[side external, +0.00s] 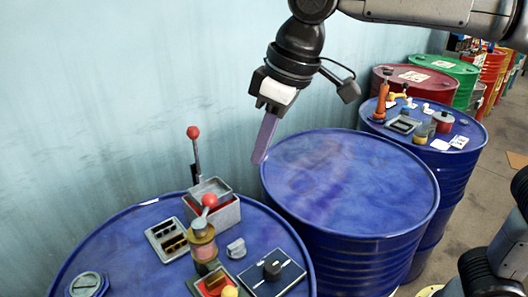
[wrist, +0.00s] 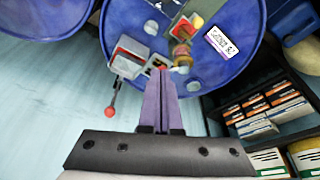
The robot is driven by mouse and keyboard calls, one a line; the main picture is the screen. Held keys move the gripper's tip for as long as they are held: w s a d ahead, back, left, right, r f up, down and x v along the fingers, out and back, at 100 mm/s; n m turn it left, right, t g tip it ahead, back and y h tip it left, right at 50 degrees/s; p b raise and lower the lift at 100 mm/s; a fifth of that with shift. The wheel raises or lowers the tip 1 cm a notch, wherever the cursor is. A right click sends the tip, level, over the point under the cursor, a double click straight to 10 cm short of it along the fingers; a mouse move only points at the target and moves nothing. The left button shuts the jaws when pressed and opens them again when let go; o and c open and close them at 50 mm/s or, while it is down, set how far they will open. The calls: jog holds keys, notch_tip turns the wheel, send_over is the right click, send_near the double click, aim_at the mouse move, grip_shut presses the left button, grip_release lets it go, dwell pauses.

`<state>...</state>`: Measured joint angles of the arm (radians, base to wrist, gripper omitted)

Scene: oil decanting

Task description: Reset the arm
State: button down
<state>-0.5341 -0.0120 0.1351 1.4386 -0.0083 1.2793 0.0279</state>
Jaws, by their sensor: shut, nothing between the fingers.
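My gripper (side external: 258,158) hangs in the air beside the blue wall, near the left rim of the bare middle blue drum (side external: 350,180). Its long purple fingers point down and are shut with nothing between them. In the wrist view the fingers (wrist: 161,74) lie side by side, pointing toward a drum top with devices on it. I cannot tell from the pictures how high the fingertips are above the drum.
The near blue drum (side external: 130,240) carries a red-knobbed lever (side external: 194,150), a grey box (side external: 228,212) and a dark panel with a knob (side external: 272,275). A farther blue drum (side external: 440,190) also holds devices. Shelved boxes (wrist: 265,105) show in the wrist view.

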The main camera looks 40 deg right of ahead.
jog(key=s+d+r+m+t, duration=0.1)
jog(key=s+d+m, duration=0.15)
jog(key=d, duration=0.45)
jog(key=s+d+r+m+t, duration=0.1)
jog(key=s+d, duration=0.3)
jog(key=d, duration=0.2)
jog(key=s+d+f+m+h, duration=0.1)
jog(key=s+d+f+m, duration=0.1)
jog(key=s+d+f, duration=0.5)
jog(key=s+f, duration=0.5)
jog(key=f, duration=0.1)
jog(key=shift+d+f+t+h, duration=0.2)
jog(key=shift+t+h, duration=0.1)
